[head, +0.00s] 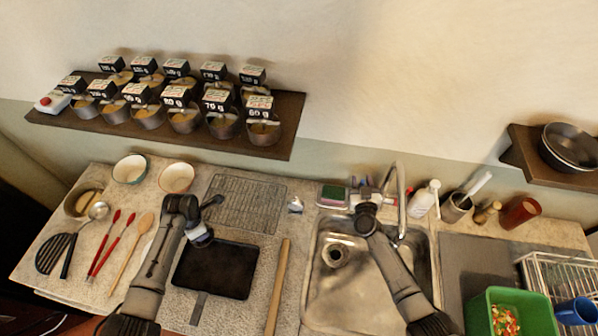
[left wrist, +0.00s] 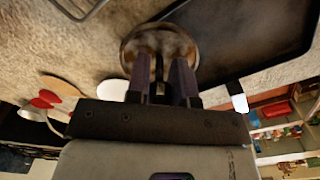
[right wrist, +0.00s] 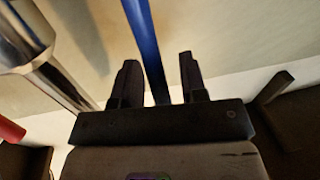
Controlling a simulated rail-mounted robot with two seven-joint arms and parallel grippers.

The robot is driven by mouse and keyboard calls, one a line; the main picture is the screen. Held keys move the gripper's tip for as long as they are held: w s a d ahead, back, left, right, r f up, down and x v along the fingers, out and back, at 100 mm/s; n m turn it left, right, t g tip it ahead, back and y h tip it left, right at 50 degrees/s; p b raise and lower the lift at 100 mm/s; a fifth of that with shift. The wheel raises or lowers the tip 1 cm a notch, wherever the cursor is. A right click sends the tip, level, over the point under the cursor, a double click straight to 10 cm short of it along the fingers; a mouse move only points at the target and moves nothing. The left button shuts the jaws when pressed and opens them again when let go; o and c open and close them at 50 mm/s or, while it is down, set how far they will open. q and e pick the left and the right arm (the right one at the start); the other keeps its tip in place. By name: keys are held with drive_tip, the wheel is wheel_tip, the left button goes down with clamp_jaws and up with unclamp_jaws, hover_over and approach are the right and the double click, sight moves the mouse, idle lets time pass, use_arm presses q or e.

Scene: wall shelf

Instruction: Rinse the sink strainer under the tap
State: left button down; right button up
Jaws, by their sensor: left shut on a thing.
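My left gripper (head: 197,226) is over the counter beside the black tray. It is shut on a round, brownish metal piece, which looks like the sink strainer (left wrist: 172,40); the fingers hide part of it. The tap (head: 401,200) rises behind the sink, and its chrome body also shows at the left of the right wrist view (right wrist: 25,40). My right gripper (head: 366,192) is at the back of the sink, left of the tap. It is open, with a blue bar (right wrist: 150,45) between its fingers, gaps on both sides. I cannot tell what the bar belongs to.
The metal sink (head: 322,290) has a round drain (head: 335,255). A black tray (head: 232,270) and a wire rack (head: 247,203) lie left of it. Bottles and cups stand right of the tap. A green bin (head: 480,312) is at front right. A shelf of tins hangs above.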

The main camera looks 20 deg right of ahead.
drive_tip(key=shift+w+d, duration=0.1)
drive_tip(key=shift+w, duration=0.2)
clamp_jaws()
idle(0.5)
